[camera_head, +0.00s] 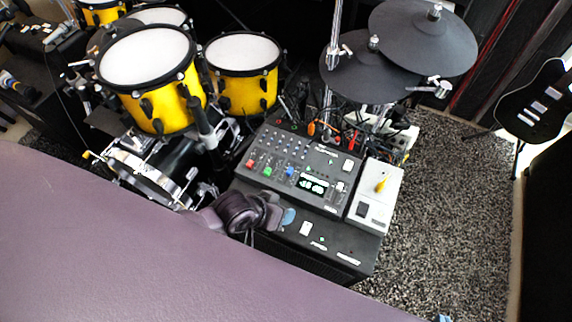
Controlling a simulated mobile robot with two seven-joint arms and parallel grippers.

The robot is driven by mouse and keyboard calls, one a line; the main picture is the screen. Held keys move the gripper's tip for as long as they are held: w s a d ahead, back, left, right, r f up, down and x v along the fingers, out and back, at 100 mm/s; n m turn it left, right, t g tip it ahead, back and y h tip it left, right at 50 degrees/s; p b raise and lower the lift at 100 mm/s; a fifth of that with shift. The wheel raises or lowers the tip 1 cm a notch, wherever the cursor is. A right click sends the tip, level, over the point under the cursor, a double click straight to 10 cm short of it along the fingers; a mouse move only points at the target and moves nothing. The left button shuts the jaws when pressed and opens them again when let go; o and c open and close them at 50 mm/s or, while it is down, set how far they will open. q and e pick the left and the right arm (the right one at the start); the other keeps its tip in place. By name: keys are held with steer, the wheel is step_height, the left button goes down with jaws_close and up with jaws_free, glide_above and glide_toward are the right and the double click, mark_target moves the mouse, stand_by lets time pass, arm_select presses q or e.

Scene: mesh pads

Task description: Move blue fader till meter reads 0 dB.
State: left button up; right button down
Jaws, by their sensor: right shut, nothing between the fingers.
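The mixer (262,158) is a dark console with rows of knobs and several coloured faders. The blue fader (290,171) is on its lower part, right of a green fader (268,171) and a red one (250,163). The lit meter (313,185) is just right of the blue fader; its small digits look like 18 dB, but I cannot read them surely. My left gripper is not in view.
A white-topped box (382,190) with a yellow knob stands right of the mixer. Yellow drums (150,80) are at upper left, dark cymbals (425,38) at upper right. Cables lie behind the mixer. A large purple-grey surface covers the lower left.

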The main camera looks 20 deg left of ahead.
arm_select(q)
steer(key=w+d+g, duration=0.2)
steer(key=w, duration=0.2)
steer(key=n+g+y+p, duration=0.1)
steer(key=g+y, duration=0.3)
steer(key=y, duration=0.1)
glide_toward(289, 171)
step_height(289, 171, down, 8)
steer(key=b, duration=0.3)
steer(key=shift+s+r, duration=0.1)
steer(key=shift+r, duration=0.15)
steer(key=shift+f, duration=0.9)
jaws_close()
